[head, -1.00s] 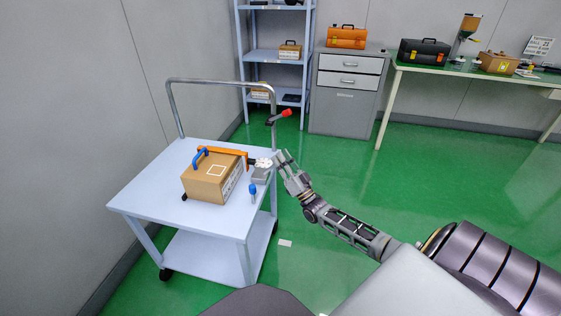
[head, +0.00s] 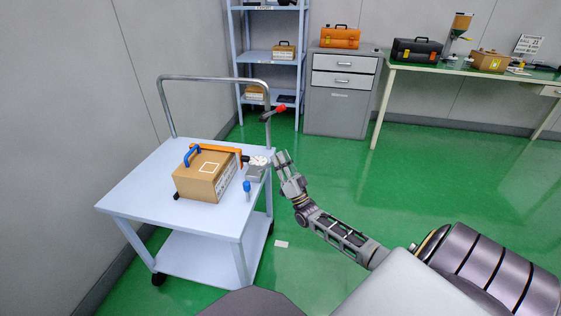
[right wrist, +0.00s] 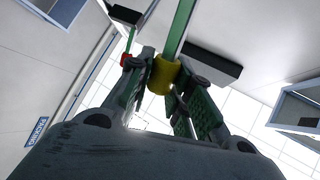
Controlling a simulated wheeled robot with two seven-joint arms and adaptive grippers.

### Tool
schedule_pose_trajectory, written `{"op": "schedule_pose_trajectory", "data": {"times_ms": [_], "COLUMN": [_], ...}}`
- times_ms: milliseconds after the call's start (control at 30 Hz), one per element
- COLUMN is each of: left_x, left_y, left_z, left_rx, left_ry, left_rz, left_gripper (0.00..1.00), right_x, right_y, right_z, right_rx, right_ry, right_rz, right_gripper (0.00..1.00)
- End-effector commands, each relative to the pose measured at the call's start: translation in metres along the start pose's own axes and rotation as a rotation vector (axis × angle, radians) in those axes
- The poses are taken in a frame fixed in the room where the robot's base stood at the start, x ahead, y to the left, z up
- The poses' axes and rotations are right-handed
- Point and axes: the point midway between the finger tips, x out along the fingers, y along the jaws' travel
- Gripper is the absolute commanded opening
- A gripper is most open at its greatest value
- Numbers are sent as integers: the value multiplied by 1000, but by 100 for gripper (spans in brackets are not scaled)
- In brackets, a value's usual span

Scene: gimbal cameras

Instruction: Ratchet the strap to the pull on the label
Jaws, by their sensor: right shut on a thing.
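A brown cardboard box (head: 196,184) sits on the white cart, with a white square outline on top and a printed white label (head: 227,180) on its right side. An orange strap or bar (head: 222,149) crosses its back top edge, with a blue arched handle (head: 191,152) at its left end. A white part (head: 258,160) and a grey block (head: 255,173) lie to its right. My right gripper (head: 281,158) is just off the cart's right edge. In the right wrist view its fingers close around a yellow piece (right wrist: 164,75) on a green strip. My left gripper is not seen.
The cart (head: 130,196) has a tubular rail at the back. A black lever with a red end (head: 280,108) stands by the rail. A blue-topped piece (head: 247,187) stands near the cart's right edge. Shelf, cabinet (head: 340,100) and bench (head: 430,70) stand behind; green floor to the right is open.

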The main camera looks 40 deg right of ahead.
Motion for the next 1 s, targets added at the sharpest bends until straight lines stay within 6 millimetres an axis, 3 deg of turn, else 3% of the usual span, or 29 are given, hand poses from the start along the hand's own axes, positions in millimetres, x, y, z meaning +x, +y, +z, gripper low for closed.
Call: {"op": "schedule_pose_trajectory", "data": {"times_ms": [267, 300, 467, 1000], "left_x": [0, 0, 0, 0], "left_y": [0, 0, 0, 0], "left_z": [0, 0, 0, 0], "left_rx": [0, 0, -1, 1], "left_ry": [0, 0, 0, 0], "left_rz": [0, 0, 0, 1], "left_gripper": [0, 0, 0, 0], "right_x": [-1, -1, -1, -8], "right_y": [1, 1, 1, 0], "right_z": [1, 1, 0, 0], "right_rx": [-1, -1, -1, -1], "right_ry": [-3, -3, -2, -2], "right_rz": [2, 2, 1, 1], "right_gripper": [0, 22, 43, 44]}}
